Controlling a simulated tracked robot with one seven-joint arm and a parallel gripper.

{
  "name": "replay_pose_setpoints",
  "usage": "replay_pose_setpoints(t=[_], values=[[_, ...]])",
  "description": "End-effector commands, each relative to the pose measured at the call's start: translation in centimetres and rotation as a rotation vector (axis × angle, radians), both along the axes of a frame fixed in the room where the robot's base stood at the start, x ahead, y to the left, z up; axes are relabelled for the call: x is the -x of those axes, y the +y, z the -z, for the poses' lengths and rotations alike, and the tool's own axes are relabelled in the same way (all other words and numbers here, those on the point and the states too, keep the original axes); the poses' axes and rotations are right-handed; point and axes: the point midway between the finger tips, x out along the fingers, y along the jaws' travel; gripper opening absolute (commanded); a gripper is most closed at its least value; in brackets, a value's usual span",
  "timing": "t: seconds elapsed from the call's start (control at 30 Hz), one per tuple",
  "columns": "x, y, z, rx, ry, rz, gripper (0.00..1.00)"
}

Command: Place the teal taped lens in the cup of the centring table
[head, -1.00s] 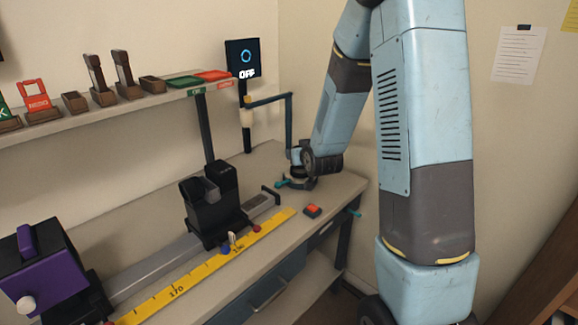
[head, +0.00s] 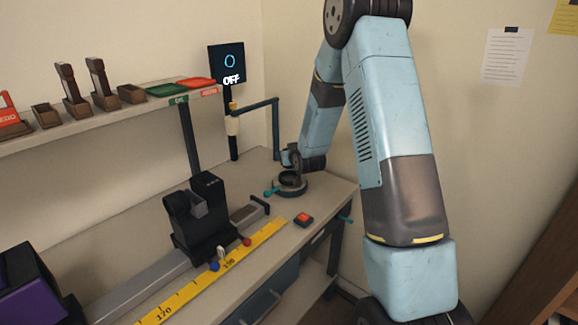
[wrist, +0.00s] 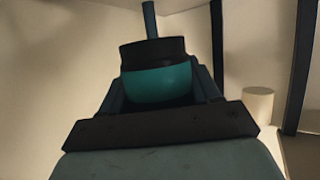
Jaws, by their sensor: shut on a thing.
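In the wrist view the teal lens (wrist: 157,84), with a dark band around its upper part, sits between the fingers of my gripper (wrist: 160,72), which is shut on it. In the head view the dark wrist above my gripper (head: 293,158) is just over the round dark centring table (head: 290,191), near the bench's far right end. The lens cannot be made out there, and the gap between it and the cup cannot be told. A small teal knob (head: 268,194) sticks out at the table's left.
A bent teal arm on a post (head: 262,104) stands close behind my gripper, beside a screen reading OFF (head: 227,65). A red button (head: 303,219), a yellow ruler (head: 220,268) and a black rail carriage (head: 205,225) are nearer. A shelf (head: 70,130) runs along the left wall.

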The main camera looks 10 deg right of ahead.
Motion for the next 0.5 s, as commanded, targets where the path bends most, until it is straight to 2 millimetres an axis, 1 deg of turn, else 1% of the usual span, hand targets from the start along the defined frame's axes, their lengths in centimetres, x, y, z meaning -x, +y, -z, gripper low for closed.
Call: replay_pose_setpoints(t=[0.03, 0.17, 0.37, 0.43, 0.5], values=[[-0.5, -0.1, 0.7, 0.000, 0.001, 0.000, 0.26], [-1.3, -0.4, 1.7, 0.000, 0.000, 0.000, 0.26], [-1.8, -0.5, 2.3, 0.000, 0.000, 0.000, 0.26], [-2.2, -0.6, 2.8, -0.001, 0.000, 0.001, 0.26], [-2.1, -0.6, 3.7, -0.001, 0.002, 0.000, 0.26]])
